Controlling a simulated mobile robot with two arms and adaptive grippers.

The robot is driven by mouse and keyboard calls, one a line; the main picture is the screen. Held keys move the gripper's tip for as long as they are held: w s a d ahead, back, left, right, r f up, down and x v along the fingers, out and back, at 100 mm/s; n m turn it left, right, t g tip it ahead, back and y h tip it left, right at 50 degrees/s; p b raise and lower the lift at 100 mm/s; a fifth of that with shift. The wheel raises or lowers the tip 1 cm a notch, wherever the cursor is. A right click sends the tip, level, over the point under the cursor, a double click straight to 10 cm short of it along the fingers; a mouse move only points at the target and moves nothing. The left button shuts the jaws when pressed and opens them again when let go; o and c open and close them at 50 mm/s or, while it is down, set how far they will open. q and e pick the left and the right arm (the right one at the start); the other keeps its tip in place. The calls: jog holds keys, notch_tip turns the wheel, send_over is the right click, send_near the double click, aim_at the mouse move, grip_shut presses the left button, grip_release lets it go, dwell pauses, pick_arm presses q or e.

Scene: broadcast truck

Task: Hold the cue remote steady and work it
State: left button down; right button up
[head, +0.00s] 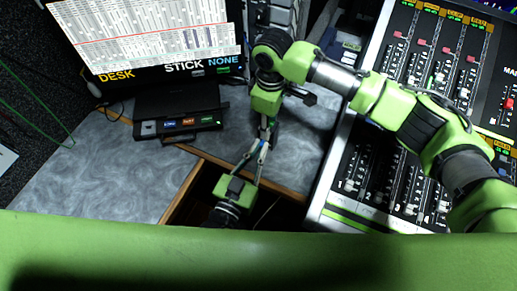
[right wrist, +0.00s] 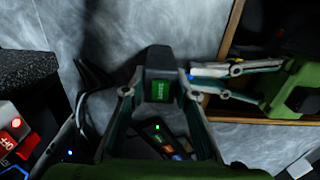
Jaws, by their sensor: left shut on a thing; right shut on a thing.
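The cue remote (right wrist: 160,70) appears in the right wrist view as a small dark block with a lit green label on its face. My right gripper (right wrist: 157,97) has a finger on each side of it and is shut on it. My left gripper (right wrist: 192,78) comes in from the right in that view, its fingers close together at the remote's right side, shut on it. In the head view the left gripper (head: 264,141) reaches up from below and meets the right gripper (head: 267,119) above the grey worktop. The remote is mostly hidden there.
A dark desk unit (head: 180,126) with blue, red and green labels stands left, below a monitor (head: 150,35). A fader console (head: 400,60) fills the right side. A wood-edged opening (head: 190,205) lies below the left gripper. The worktop (head: 80,185) is clear at left.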

pick_arm(q)
jog(key=shift+d+r+g, duration=0.1)
jog(key=shift+r+g, duration=0.15)
jog(key=shift+g, duration=0.15)
jog(key=c, duration=2.2)
grip_release()
jog(key=shift+o, duration=0.2)
jog(key=shift+s, duration=0.1)
jog(key=shift+s+a, duration=0.2)
jog(key=shift+s, duration=0.1)
jog(key=v, duration=1.1)
jog(key=shift+r, duration=0.25)
jog(key=shift+s+d, duration=0.1)
jog(key=shift+s, duration=0.05)
